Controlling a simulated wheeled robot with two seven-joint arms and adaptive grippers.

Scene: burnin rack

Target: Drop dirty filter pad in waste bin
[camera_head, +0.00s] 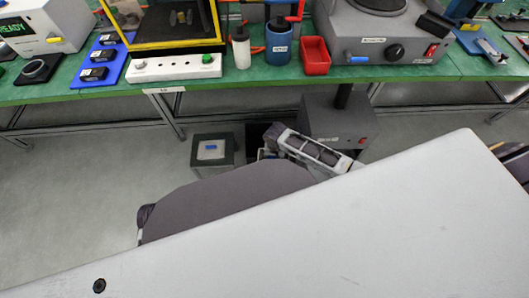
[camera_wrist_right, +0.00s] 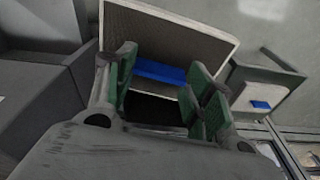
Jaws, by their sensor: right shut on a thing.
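The dirty filter pad (camera_wrist_right: 205,35) is a square grey mesh panel with a pale frame and a blue grip bar (camera_wrist_right: 160,72). My right gripper (camera_wrist_right: 162,88) is shut on it at the blue bar, between green-padded fingers, in the right wrist view. A dark opening (camera_wrist_right: 155,108) shows below the pad between the fingers; I cannot tell whether it is the waste bin. In the head view a dark container (camera_head: 258,134) stands on the floor, partly hidden by my right arm. The pad cannot be made out in the head view. My left gripper is not in view.
A dark box (camera_head: 198,166) with a pale, blue-tabbed top stands left of the dark container; it also shows in the wrist view (camera_wrist_right: 240,84). A grey machine (camera_head: 345,118) stands at right. The green bench (camera_head: 110,92) runs behind, holding equipment. Floor is clear at left.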

